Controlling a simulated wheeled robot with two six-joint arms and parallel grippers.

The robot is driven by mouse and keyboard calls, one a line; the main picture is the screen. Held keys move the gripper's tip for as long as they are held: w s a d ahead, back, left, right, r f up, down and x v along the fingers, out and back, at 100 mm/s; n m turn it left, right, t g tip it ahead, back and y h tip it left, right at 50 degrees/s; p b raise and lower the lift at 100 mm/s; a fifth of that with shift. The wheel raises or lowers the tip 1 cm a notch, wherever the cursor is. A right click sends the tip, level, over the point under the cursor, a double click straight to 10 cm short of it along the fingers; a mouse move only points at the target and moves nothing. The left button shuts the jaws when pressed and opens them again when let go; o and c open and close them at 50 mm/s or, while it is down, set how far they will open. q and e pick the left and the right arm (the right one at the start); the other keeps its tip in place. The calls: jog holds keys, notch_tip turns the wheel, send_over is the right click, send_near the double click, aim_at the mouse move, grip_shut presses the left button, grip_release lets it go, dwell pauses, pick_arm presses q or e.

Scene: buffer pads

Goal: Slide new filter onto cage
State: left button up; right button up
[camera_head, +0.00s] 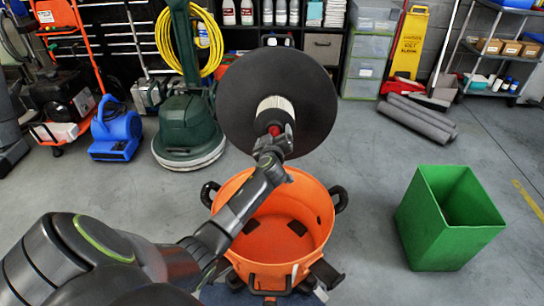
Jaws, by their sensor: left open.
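A large black disc (245,85), round and facing me, hangs above an orange open tub. A white pleated filter (275,105) sticks out from its middle. A small red part (274,130) shows at the filter's near end; I cannot tell whether it belongs to the cage. My left gripper (274,142) is at that near end, just below the filter, with its jaws open. Whether it touches the red part is unclear. The cage itself cannot be made out behind the filter and gripper. My right gripper is not in view.
The orange tub (315,228) with black side handles stands under my left arm. A green bin (420,222) stands to the right. A green floor machine (188,125) and a blue blower (115,133) stand behind left. Grey rolls (420,118) lie behind right. Floor between tub and bin is clear.

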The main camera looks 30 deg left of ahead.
pick_arm(q)
jog(key=p+v, duration=0.1)
jog(key=v, duration=1.8)
jog(key=shift+d+p, duration=0.15)
jog(key=shift+p, duration=0.15)
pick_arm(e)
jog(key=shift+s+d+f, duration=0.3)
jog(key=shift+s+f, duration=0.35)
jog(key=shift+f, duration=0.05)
pick_arm(q)
jog(key=shift+r, duration=0.1)
